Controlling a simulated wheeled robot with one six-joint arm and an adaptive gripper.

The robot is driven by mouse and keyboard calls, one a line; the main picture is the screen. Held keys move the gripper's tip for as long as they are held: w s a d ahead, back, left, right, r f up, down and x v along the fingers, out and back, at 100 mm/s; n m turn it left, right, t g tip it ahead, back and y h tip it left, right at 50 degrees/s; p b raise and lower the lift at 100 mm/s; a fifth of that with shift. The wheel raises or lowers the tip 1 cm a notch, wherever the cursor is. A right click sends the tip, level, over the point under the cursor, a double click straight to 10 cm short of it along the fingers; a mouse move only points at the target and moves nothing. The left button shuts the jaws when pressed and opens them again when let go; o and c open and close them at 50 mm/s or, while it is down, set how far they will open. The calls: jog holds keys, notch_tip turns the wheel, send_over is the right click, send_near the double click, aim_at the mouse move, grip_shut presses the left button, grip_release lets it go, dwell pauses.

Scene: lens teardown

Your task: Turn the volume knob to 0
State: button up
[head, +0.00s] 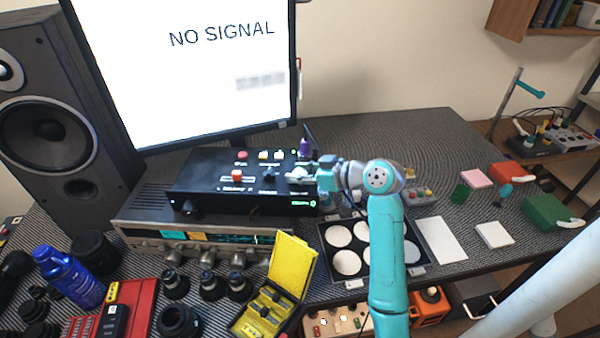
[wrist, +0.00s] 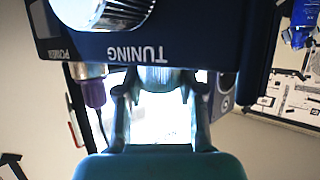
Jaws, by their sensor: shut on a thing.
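A black control box (head: 215,190) sits on top of a silver-grey receiver. My gripper (head: 305,173) is at the box's right side in the head view, and the arm hides what it holds there. In the wrist view my gripper (wrist: 158,88) is shut on a ribbed knob (wrist: 157,76) at the edge of a dark blue panel (wrist: 205,40). The panel reads "TUNING" and "POWER", upside down. A larger silver knob (wrist: 100,10) is on the same panel, apart from the fingers. I cannot read a volume label or a pointer setting on the held knob.
A purple-tipped part (head: 305,146) stands close behind my gripper, also seen in the wrist view (wrist: 95,92). The monitor (head: 200,65) rises behind the box. A tray with white discs (head: 347,262) and an open yellow case (head: 290,262) lie in front.

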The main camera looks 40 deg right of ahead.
aim_at(299, 172)
jog(key=n+g+y, duration=0.1)
jog(key=n+y, duration=0.1)
jog(key=n+g+y, duration=0.1)
jog(key=n+y, duration=0.1)
jog(key=shift+n+g+y, duration=0.3)
jog(key=shift+f+n+g+y, duration=0.1)
jog(key=shift+n+g+y, duration=1.55)
jog(key=shift+n, duration=0.25)
jog(key=shift+g, duration=0.25)
jog(key=o, duration=1.2)
jog(key=shift+c, duration=0.2)
notch_tip(299, 172, up, 10)
jog(key=shift+a, duration=0.1)
